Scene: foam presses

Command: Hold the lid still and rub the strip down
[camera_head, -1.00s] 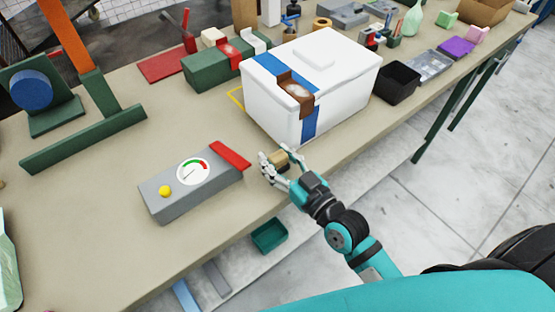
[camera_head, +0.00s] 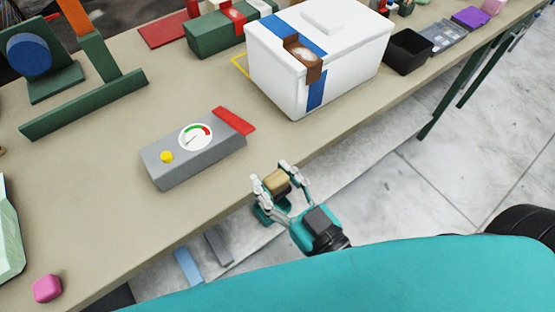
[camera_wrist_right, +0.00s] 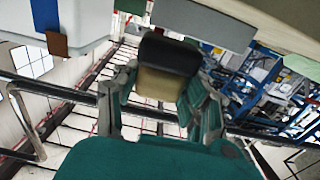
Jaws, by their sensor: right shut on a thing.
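A white box with a white lid (camera_head: 345,22) stands on the table at the upper middle. A blue strip (camera_head: 316,88) runs over the lid and down the box's near side. A brown patch with a pale, shiny spot (camera_head: 303,57) lies over the strip at the lid's edge. My right gripper (camera_head: 272,182) is shut on a tan block with a dark face, which also shows in the wrist view (camera_wrist_right: 165,85). It holds the block at the table's front edge, apart from the box. The box's side and blue strip (camera_wrist_right: 45,14) show at the wrist view's upper left. My left gripper is not in view.
A grey gauge unit (camera_head: 165,175) with a red bar lies left of my right gripper. A black tray (camera_head: 408,52) stands right of the box. A green stand (camera_head: 85,105) is at the left. A pink block (camera_head: 47,289) lies at the lower left. The table between gauge and box is clear.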

